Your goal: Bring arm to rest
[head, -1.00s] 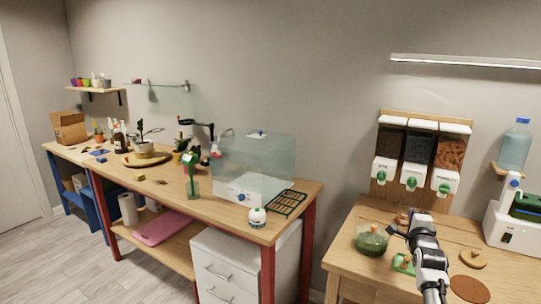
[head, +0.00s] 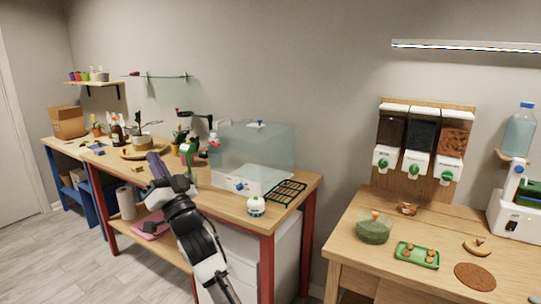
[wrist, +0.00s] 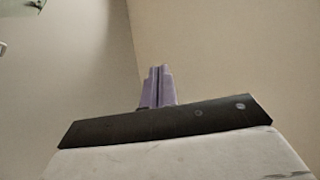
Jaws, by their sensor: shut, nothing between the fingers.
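My gripper (head: 153,160) is in front of the long wooden workbench in the head view, raised at about the height of its top. Its purple fingers point up and away to the left. In the wrist view the fingers (wrist: 158,88) are together with nothing between them. Behind them that view shows plain wall and a wall corner.
On the right table (head: 350,240) are a glass bowl (head: 373,229) and a green tray (head: 417,255) with several small brown pieces. The floor (head: 60,270) at left is clear.

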